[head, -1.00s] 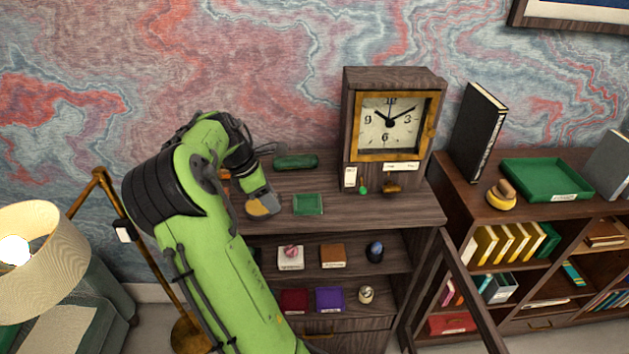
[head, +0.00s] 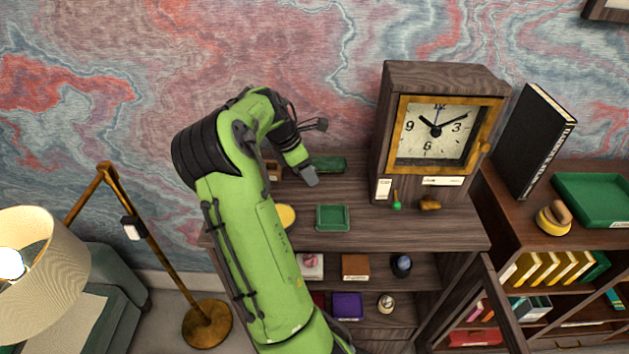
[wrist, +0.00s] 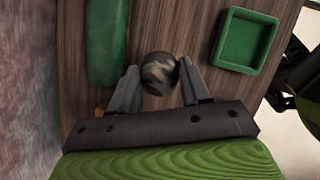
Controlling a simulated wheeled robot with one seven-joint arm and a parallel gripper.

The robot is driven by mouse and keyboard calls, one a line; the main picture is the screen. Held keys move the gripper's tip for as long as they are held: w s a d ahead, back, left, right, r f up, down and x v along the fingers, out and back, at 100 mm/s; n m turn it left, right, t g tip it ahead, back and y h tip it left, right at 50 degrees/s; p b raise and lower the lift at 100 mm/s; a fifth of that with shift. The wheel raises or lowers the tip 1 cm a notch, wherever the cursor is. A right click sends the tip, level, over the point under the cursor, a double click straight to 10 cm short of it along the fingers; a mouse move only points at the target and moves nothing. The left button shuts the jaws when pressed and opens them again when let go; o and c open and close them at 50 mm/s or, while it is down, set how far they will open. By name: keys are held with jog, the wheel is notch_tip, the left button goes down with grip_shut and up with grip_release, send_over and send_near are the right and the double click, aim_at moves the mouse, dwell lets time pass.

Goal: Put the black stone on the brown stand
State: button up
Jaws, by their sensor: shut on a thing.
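My gripper (wrist: 158,78) is shut on a round, dark grey-black stone (wrist: 158,72) with paler marbling, seen between the fingertips in the wrist view. In the head view my gripper (head: 309,178) is over the desk top, left of the clock, and the stone cannot be made out there. The brown stand (head: 355,267) is a small block with a pale label on the upper shelf below the desk top. Its top looks bare. My gripper is above and to the left of it.
A green square tray (head: 333,217) and a long green object (head: 328,164) lie near my gripper. A yellow dish (head: 286,216) is partly behind my arm. A white stand (head: 311,266), a dark egg-shaped object (head: 401,265) and a purple stand (head: 347,306) occupy the shelves. The clock (head: 436,130) stands right.

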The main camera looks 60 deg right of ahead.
jog(key=f, duration=0.4)
jog(key=shift+w+d+f, duration=0.1)
jog(key=shift+d, duration=0.2)
jog(key=shift+a, duration=0.15)
jog(key=o, duration=0.6)
jog(key=shift+f, duration=0.1)
jog(key=o, duration=0.5)
jog(key=v, duration=1.2)
jog(key=shift+r+p, duration=0.25)
jog(key=shift+p, duration=0.1)
